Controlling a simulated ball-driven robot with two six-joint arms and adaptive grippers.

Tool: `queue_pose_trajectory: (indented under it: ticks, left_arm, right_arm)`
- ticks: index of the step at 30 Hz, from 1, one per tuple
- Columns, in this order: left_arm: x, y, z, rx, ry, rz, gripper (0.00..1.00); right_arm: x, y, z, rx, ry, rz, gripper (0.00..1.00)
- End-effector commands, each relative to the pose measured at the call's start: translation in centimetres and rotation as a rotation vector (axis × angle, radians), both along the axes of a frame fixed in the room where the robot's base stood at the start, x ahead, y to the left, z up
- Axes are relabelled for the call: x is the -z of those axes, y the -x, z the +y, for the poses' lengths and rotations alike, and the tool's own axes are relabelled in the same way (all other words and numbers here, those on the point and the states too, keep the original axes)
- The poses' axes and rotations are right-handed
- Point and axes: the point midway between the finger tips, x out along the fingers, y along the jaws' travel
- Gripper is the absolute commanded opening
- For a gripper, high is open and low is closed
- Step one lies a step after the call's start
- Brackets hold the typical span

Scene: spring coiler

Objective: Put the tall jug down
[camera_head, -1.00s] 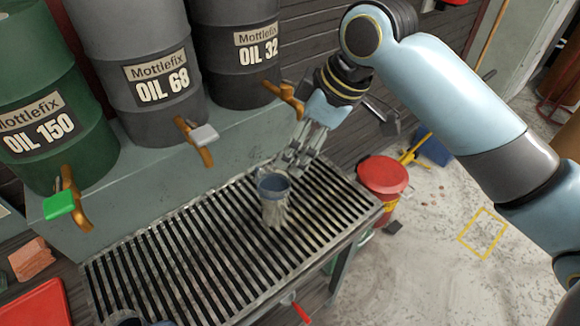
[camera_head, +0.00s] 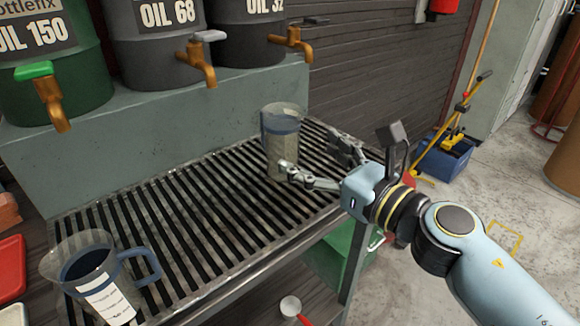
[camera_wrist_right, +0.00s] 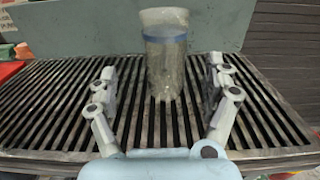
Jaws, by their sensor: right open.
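The tall jug (camera_head: 281,142), clear with a blue band, stands upright on the slatted grate (camera_head: 190,205) near its right end. It also shows in the right wrist view (camera_wrist_right: 165,62), standing between and beyond the fingers. My right gripper (camera_head: 312,160) is open, with its fingers spread to either side of the jug's near side; the wrist view shows gaps between the jug and both fingers (camera_wrist_right: 164,95). A second, wider jug (camera_head: 98,278) with a blue handle and white label stands at the front left of the grate. My left gripper is not in view.
Oil drums with taps stand on the grey ledge (camera_head: 150,135) behind the grate; one tap (camera_head: 292,40) overhangs behind the tall jug. A red tray (camera_head: 10,268) lies at the left. A blue bucket (camera_head: 445,155) is on the floor at the right. The grate's middle is clear.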

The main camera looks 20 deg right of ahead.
Motion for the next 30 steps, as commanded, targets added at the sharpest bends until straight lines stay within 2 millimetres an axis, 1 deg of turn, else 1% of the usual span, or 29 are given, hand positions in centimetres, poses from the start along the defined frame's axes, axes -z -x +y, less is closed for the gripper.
queue_pose_trajectory:
  ticks: [1,3,6,11,15,19,23,28,29,30]
  left_arm:
    - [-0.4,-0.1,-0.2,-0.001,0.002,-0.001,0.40]
    - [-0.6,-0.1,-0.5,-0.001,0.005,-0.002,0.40]
    - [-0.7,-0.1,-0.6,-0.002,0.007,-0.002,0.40]
    - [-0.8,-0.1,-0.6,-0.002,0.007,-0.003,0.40]
    - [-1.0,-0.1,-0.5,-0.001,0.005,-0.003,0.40]
    - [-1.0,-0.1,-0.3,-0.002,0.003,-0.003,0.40]
    - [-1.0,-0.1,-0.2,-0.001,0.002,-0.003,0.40]
    - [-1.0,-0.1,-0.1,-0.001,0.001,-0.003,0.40]
    - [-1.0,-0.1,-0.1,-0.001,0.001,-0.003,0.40]
    - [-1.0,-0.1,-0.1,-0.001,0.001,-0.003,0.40]
  right_arm:
    - [-0.5,-1.0,0.3,0.001,-0.003,-0.005,0.84]
    - [-0.6,-2.1,0.7,0.002,-0.005,-0.005,0.84]
    - [-0.4,-3.4,1.1,0.002,-0.005,-0.002,0.84]
    - [-0.4,-4.6,1.5,0.002,-0.006,-0.002,0.84]
    - [-0.7,-6.8,1.8,0.002,-0.007,-0.004,0.84]
    - [-0.6,-8.5,2.3,0.002,-0.008,-0.002,0.84]
    - [-0.6,-9.1,2.6,0.002,-0.007,-0.002,0.84]
    - [-0.5,-9.1,2.5,0.003,-0.007,-0.001,0.84]
    - [-0.5,-9.1,2.5,0.003,-0.007,-0.001,0.82]
    - [-0.5,-9.1,2.5,0.003,-0.007,-0.001,0.77]
